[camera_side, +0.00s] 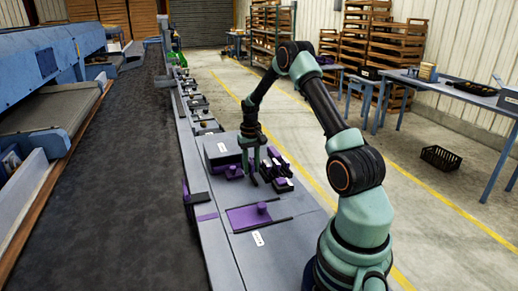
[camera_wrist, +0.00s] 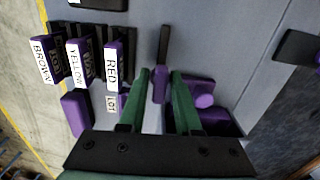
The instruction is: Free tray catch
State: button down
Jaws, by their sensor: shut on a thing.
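My gripper (camera_side: 259,181) is low over the grey bench, between a grey box and a group of labelled blocks. In the wrist view its green fingers (camera_wrist: 160,78) are shut on a small upright purple piece (camera_wrist: 160,88), which looks like the catch. A thin black bar (camera_wrist: 164,45) lies just beyond that piece. A purple knob (camera_wrist: 203,100) and a dark purple block (camera_wrist: 218,122) are just right of the fingers. In the side view a flat purple plate (camera_side: 240,218) with a knob (camera_side: 262,207) lies between black rails, nearer the camera than my gripper.
Upright blocks labelled BROWN (camera_wrist: 46,58), YELLOW (camera_wrist: 78,60) and RED (camera_wrist: 112,65) stand close left of the fingers, with a loose-looking purple block (camera_wrist: 75,113). The grey box (camera_side: 222,148) stands beside my gripper. Bare bench (camera_wrist: 225,50) shows to the right.

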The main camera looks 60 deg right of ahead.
aim_at(251, 163)
jog(key=c, duration=1.1)
grip_release()
jog(key=shift+r, duration=0.1)
jog(key=shift+r, duration=2.4)
jog(key=w+a+r+n+t+h, duration=0.15)
jog(key=a+r+n, duration=0.25)
jog(key=a+r, duration=1)
jog(key=s+a+r+n+t, duration=0.1)
jog(key=s+a, duration=0.2)
jog(key=a, duration=0.2)
jog(key=s+a+r+n+t+y, duration=0.1)
jog(key=s+a+n, duration=0.1)
jog(key=s+a, duration=0.2)
jog(key=s+a+r+n+t, duration=0.1)
jog(key=s+a+t, duration=0.1)
jog(key=a, duration=0.6)
jog(key=shift+s+a+r+n+y, duration=0.15)
jog(key=shift+s+r, duration=0.05)
jog(key=shift+s, duration=0.2)
jog(key=shift+s+a+r+n+y, duration=0.1)
jog(key=shift+s+r+n, duration=0.1)
jog(key=shift+s, duration=0.15)
